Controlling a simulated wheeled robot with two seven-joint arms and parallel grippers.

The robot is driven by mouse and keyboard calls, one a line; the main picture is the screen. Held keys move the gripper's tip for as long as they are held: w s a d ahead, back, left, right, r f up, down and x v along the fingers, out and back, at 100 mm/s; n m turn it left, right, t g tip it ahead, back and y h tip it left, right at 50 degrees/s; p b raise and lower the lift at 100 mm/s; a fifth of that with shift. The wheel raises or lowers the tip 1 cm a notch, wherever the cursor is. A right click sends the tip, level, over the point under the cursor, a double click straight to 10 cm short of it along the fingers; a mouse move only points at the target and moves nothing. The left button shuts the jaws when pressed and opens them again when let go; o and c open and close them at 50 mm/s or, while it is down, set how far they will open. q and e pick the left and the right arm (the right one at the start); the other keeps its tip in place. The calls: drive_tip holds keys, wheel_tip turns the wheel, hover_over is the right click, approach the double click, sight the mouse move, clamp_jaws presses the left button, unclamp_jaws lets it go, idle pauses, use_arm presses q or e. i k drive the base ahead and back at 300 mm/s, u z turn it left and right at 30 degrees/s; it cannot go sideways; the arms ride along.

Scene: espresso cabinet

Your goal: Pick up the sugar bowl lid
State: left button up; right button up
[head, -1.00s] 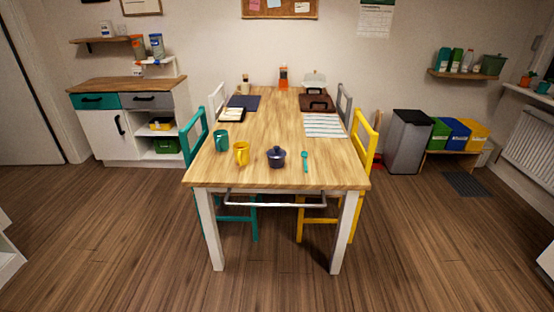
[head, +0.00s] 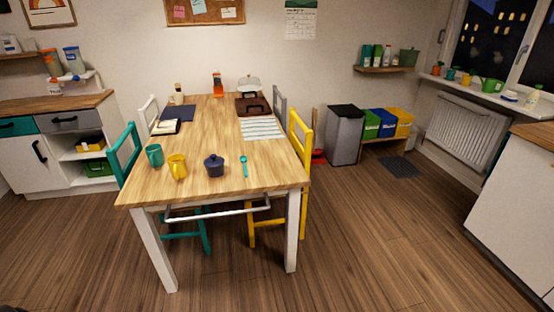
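The sugar bowl (head: 214,169) is a small dark blue pot near the front edge of the wooden table (head: 215,131). Its dark blue lid (head: 213,158) sits on top, with a small knob. A yellow mug (head: 177,166) stands to its left and a teal spoon (head: 243,166) lies to its right. Neither of my grippers shows in the head view.
A teal mug (head: 154,155) stands at the table's left. A yellow chair (head: 299,140) and a teal chair (head: 122,153) flank the table. A striped cloth (head: 261,128) lies farther back. The floor (head: 370,230) right of the table is clear.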

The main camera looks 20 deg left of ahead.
sight(214, 161)
drive_tip(key=z, duration=0.2)
drive_tip(key=i, duration=3.95)
drive_tip(key=u, duration=3.15)
